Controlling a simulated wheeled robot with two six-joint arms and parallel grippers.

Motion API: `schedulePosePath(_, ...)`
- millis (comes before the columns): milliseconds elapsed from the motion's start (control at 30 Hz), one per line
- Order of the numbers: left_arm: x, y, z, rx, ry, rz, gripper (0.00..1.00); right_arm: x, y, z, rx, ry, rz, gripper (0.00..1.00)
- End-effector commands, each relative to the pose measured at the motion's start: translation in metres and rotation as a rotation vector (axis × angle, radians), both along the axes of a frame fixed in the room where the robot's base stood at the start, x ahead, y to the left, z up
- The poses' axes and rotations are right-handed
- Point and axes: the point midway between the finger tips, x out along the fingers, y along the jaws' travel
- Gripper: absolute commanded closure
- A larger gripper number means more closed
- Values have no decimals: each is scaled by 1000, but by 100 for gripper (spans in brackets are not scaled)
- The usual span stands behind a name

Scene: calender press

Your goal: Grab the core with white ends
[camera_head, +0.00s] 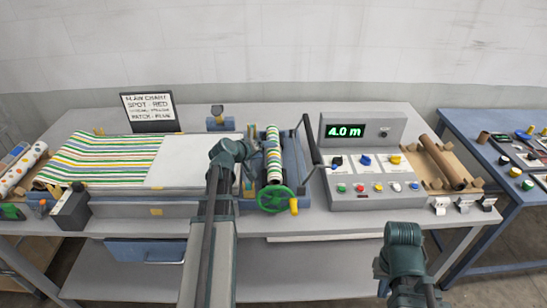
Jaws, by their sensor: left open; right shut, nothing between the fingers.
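A brown core (443,163) lies in a tan cradle at the right end of the table; I cannot make out white ends on it. My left gripper (233,154) is over the middle of the press bed, beside the striped roll, far left of the core. It is open, its fingers mostly hidden by the wrist. My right gripper (383,276) is low in front of the table's front edge, nearer to me than the core and to its left. It is shut and empty, its fingertips hard to see.
A control box (363,184) reading 4.0 m stands left of the core. The striped roll (273,155) has a green handwheel (275,199). Striped sheet (105,157) covers the left bed. Rolls (20,168) lie far left. A blue side table (490,222) stands right.

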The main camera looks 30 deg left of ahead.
Motion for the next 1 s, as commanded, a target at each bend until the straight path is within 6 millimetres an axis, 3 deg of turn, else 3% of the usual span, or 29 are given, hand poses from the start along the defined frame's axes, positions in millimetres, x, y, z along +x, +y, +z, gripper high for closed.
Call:
schedulePosePath(267,4,0,-4,0,0,0,22,0,0,-4,0,0,0,100)
schedulePosePath(633,42,-4,-33,0,0,0,22,0,0,-33,0,0,0,100)
schedulePosePath(867,43,-5,-32,1,0,1,22,0,0,-32,0,0,0,100)
schedulePosePath(1000,43,-5,-32,1,0,1,44,0,0,-32,0,0,0,100)
